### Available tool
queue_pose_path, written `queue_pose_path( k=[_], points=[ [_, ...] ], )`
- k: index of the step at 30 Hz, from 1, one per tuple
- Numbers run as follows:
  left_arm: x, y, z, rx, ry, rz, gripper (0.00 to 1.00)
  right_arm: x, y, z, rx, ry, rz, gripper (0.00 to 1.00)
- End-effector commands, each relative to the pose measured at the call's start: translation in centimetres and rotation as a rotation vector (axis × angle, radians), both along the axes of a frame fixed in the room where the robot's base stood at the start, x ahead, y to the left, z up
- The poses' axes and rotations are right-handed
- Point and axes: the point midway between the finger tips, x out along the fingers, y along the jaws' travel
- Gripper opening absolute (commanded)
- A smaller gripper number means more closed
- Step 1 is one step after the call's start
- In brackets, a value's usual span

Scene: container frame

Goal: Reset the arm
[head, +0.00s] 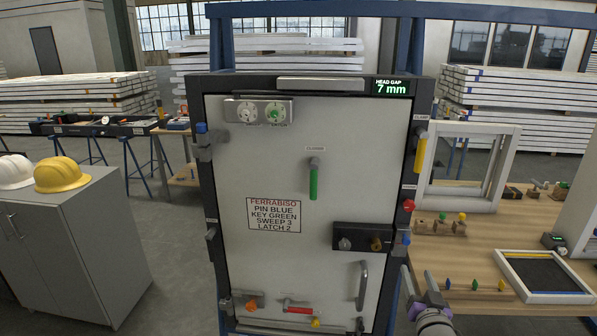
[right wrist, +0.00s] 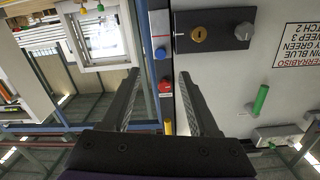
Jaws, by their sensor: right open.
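My right gripper (head: 417,272) is at the lower right of the panel in the head view, with its fingers pointing up. In the right wrist view my right gripper (right wrist: 158,76) has its two fingers apart, with nothing held between them. A grey door panel (head: 285,150) in a dark frame stands upright in the middle, with a sign, a green handle (head: 313,182) and a lock plate (head: 362,238). A blue knob (right wrist: 160,53) and a red knob (right wrist: 165,86) on the frame edge show beyond the gap between the fingers. My left gripper is not in view.
A wooden workbench (head: 475,262) with small coloured parts, a white window frame (head: 460,190) and a black-topped tray (head: 545,274) lies to the right. A grey cabinet (head: 85,250) with a yellow helmet (head: 62,174) stands at the left. Open floor lies between cabinet and panel.

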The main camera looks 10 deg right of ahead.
Motion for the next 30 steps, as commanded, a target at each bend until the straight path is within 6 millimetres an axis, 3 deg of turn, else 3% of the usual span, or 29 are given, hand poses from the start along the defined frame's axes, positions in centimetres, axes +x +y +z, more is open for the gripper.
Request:
queue_pose_path(
  k=[5,15,18,22,30],
  points=[
    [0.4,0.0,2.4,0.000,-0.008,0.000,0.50,-4.4,3.5,-0.5,0.007,0.233,-0.040,0.61],
    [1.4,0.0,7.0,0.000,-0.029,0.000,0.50,-20.3,14.4,-6.4,-0.012,0.899,0.192,0.61],
    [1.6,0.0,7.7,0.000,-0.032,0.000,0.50,-23.5,16.3,-7.4,-0.022,1.006,0.275,0.61],
    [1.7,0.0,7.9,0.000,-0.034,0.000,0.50,-25.5,17.4,-8.0,-0.030,1.069,0.330,0.61],
    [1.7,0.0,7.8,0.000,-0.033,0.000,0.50,-25.8,17.5,-8.2,-0.031,1.080,0.338,0.61]
  ],
)
